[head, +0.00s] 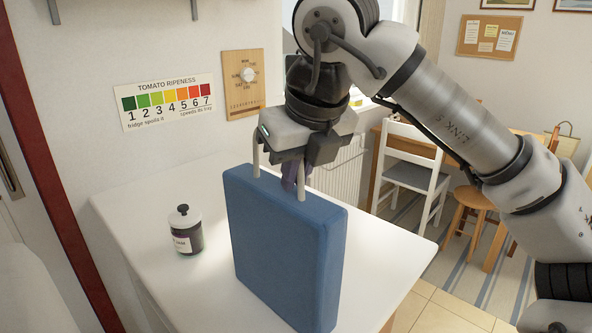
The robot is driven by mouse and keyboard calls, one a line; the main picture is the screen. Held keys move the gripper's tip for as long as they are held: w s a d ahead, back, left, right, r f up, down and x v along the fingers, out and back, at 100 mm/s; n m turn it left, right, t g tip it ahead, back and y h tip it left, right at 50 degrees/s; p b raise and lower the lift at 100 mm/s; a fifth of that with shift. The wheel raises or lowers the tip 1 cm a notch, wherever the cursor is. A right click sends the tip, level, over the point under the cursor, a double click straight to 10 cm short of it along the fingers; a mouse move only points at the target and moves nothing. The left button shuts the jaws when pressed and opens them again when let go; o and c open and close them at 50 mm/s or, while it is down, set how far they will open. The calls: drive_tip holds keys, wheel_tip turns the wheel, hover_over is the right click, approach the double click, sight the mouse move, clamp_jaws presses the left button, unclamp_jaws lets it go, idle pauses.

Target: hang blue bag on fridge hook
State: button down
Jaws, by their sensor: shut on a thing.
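The blue bag (285,255) is a tall, flat, box-like shape, upright at the white table's front middle. My gripper (279,182) is directly over its top edge, pointing down. It is shut on the bag at its top, where two pale upright pieces and a small dark purple piece show. I cannot tell which of these are fingers and which are handle. The bag's lower edge runs near the bottom of the picture, and I cannot tell whether it touches the table. I cannot make out the fridge hook for certain.
A tomato ripeness chart (167,100) and a wooden dial board (243,84) hang on the wall. A white chair (410,170) and stool (474,200) stand behind right.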

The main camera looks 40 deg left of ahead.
drive_tip(key=shift+f, duration=0.1)
drive_tip(key=c, duration=1.5)
unclamp_jaws()
drive_tip(key=v, duration=1.2)
drive_tip(key=shift+s, duration=0.1)
